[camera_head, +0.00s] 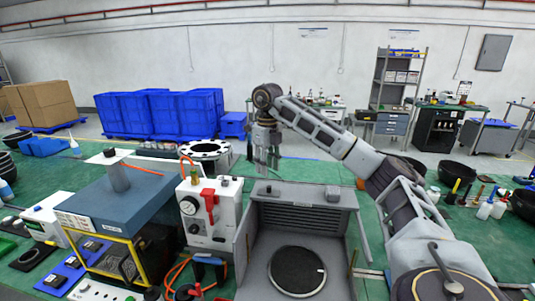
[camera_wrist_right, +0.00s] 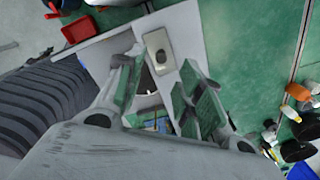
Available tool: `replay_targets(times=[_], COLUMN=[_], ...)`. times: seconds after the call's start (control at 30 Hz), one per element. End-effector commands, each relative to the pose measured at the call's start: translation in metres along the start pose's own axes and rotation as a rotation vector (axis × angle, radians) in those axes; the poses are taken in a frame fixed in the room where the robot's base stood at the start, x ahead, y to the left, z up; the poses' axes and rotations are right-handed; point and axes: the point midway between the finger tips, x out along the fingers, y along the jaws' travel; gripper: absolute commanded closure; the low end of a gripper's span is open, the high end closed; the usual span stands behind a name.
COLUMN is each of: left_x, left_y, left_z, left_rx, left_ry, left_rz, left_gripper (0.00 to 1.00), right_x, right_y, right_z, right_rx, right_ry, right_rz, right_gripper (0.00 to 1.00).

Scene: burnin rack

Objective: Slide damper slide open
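A grey open-fronted chamber (camera_head: 243,247) stands in the middle of the bench, with a slotted back wall and a dark round plate (camera_head: 297,270) inside. On its top are two small raised fittings, one at the left (camera_head: 269,189) and one at the right (camera_head: 333,193); I cannot tell which is the damper slide. My right gripper (camera_head: 265,165) points down above the left fitting, apparently apart from it. In the right wrist view its fingers (camera_wrist_right: 158,72) are spread, with a pale plate with a dark round spot (camera_wrist_right: 160,52) beyond them. My left gripper is not in view.
A white gauge unit (camera_head: 221,230) with a red lever stands left of the chamber. Further left is a blue-topped box (camera_head: 120,195) with a grey post. A round metal flange (camera_head: 206,149) lies behind. Bottles (camera_head: 490,208) and black bowls stand at the right.

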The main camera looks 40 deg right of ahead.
Motion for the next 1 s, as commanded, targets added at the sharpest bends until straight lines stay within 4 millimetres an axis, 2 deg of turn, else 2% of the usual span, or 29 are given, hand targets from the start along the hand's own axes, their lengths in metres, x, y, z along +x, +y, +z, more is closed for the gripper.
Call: replay_targets(times=[1.0], left_x=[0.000], left_y=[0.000], left_z=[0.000], left_rx=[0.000], left_ry=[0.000], left_rz=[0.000], left_gripper=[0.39], right_x=[-0.039], right_y=[0.000], right_z=[0.000], right_rx=[0.001], right_ry=[-0.001], right_rz=[0.000], right_gripper=[0.63])
